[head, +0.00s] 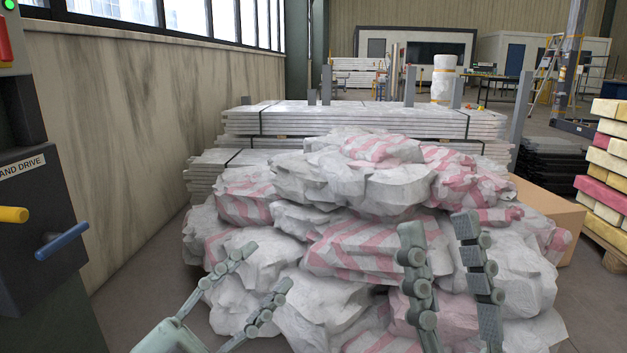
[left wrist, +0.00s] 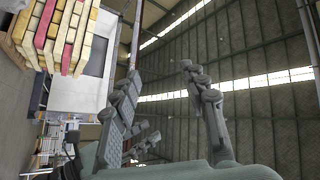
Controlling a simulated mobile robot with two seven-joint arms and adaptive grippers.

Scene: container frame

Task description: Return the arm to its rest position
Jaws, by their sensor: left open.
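My left gripper (head: 268,266) is low in the head view, left of centre, in front of a heap of sacks. Its two fingers are apart with nothing between them. In the left wrist view the left gripper (left wrist: 160,76) also shows open and empty, with roof and wall behind it. My right gripper (head: 438,230) is right of centre in the head view. Its fingers point up, stand apart and hold nothing; its base is cut off by the lower edge.
The heap of white and pink-striped sacks (head: 350,190) fills the middle, behind both grippers. A dark control box with a yellow knob and a blue lever (head: 62,241) stands at the left edge. Strapped panels (head: 350,120) lie behind the sacks. Coloured blocks (head: 605,160) are stacked at right.

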